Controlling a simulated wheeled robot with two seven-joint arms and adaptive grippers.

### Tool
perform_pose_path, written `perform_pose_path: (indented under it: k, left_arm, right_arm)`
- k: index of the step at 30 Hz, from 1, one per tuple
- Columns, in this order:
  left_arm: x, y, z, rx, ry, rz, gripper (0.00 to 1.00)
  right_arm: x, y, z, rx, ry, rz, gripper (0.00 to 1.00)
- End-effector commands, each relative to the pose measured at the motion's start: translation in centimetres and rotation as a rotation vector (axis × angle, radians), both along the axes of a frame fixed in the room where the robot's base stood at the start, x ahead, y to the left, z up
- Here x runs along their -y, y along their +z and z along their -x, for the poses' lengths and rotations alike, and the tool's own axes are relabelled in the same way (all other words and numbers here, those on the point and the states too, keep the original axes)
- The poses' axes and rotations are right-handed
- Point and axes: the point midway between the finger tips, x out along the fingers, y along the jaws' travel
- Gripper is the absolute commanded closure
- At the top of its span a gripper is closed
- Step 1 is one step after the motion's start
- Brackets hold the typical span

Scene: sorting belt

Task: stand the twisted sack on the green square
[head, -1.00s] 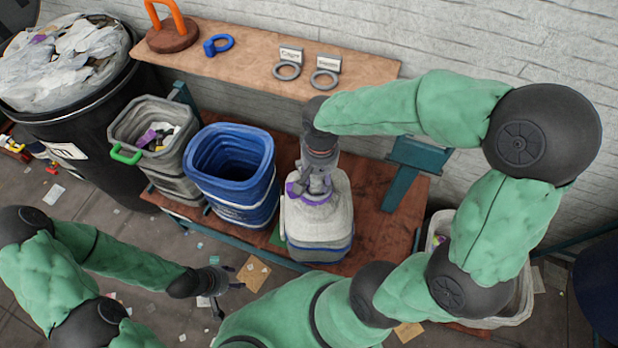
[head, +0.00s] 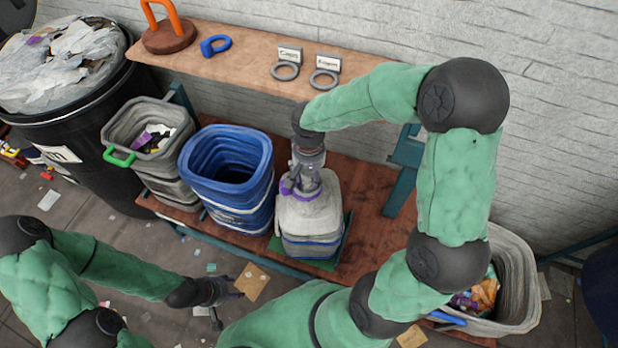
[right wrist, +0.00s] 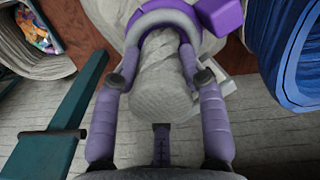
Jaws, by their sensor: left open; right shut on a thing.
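The twisted sack (head: 312,222) is pale grey with dark stripes low on its side. It looks upright over the green square (head: 318,265), whose front and right edges show around its base; I cannot tell whether its bottom touches. My right gripper (head: 301,182) is above it, shut on its twisted neck. In the right wrist view the gripper (right wrist: 160,55) has a finger on each side of the neck (right wrist: 160,88), with a purple-and-grey ring (right wrist: 160,12) around the neck beyond the fingertips. My left gripper (head: 226,291) is open and empty at the lower left, away from the sack.
A blue bin (head: 187,167) stands close left of the sack, with a grey bin (head: 109,131) with a green handle beyond. A shelf (head: 250,66) behind holds rings and labels. Bare brown bench (head: 372,215) lies right of the sack. A grey bin (head: 522,290) stands at the lower right.

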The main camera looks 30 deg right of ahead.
Motion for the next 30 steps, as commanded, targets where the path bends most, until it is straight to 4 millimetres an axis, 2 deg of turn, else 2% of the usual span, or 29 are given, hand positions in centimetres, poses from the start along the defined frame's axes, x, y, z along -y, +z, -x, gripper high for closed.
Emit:
perform_pose_path:
  k: [3, 14, 15, 17, 30]
  left_arm:
    - [0.0, -0.54, 0.01, 0.0, 0.0, 0.0, 0.46]
    - [0.0, -0.69, 0.0, 0.0, 0.0, 0.0, 0.46]
    - [0.0, -0.68, 0.01, 0.0, 0.0, 0.0, 0.46]
    - [0.0, -0.63, 0.0, 0.0, 0.0, 0.0, 0.46]
    - [0.0, -0.23, 0.01, 0.0, 0.0, 0.0, 0.46]
  right_arm:
    - [0.07, -0.8, -0.17, 0.005, -0.002, 0.0, 1.0]
    - [0.06, -0.98, -0.16, 0.005, -0.002, 0.0, 1.0]
    - [0.02, -1.11, -0.04, 0.002, -0.001, 0.0, 0.52]
    - [0.02, -1.06, -0.04, 0.002, -0.001, 0.0, 0.35]
    - [0.03, -0.58, -0.05, 0.002, -0.001, 0.0, 0.34]
